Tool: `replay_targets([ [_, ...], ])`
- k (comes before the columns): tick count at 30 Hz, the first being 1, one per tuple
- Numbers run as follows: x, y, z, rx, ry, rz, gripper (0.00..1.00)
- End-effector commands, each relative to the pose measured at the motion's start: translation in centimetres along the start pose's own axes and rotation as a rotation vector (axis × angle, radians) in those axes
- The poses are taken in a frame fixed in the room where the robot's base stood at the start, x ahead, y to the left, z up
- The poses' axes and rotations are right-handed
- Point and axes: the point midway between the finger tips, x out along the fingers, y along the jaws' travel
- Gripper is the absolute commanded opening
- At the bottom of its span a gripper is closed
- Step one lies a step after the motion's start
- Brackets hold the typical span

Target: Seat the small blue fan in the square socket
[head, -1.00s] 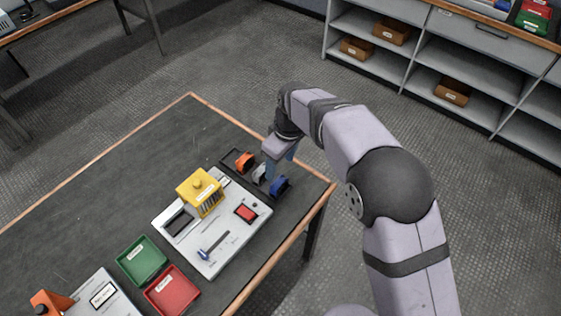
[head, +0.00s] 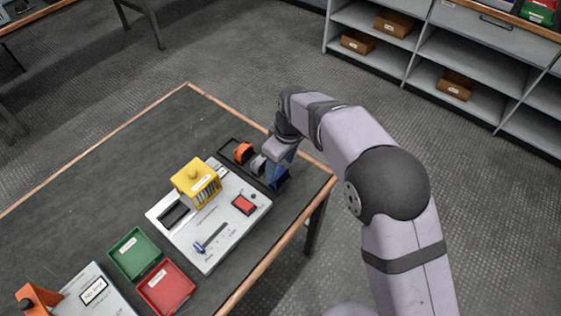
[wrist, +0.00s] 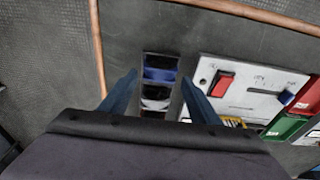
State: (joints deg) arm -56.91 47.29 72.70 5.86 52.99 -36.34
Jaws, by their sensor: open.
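The small blue fan (head: 279,184) sits at the right end of a dark tray, partly hidden behind my gripper in the head view. The wrist view shows its blue body (wrist: 160,76) with black above it. My gripper (head: 281,170) points down over the fan. In the wrist view my gripper (wrist: 160,77) is open, its two blue fingers apart on either side of the tray column; I cannot tell how far above the fan they are. A dark recess (head: 174,216) shows in the white panel (head: 228,228); I cannot tell if it is the square socket.
A grey fan (head: 258,164) and an orange fan (head: 243,152) share the tray (head: 228,145). The panel bears a yellow block (head: 195,178), a red switch (head: 243,204) and a blue-handled lever (head: 208,241). Green (head: 133,257) and red (head: 165,290) bins stand nearby. The table's far left is clear.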

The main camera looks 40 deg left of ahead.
Motion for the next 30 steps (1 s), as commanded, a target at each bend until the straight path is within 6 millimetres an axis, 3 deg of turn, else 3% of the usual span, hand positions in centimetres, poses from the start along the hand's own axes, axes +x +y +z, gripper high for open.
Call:
replay_targets([
  [12, 2.9, 0.0, 0.4, 0.0, 0.0, -0.001, 0.56],
  [30, 3.0, 0.0, 0.4, 0.0, 0.001, 0.0, 0.56],
])
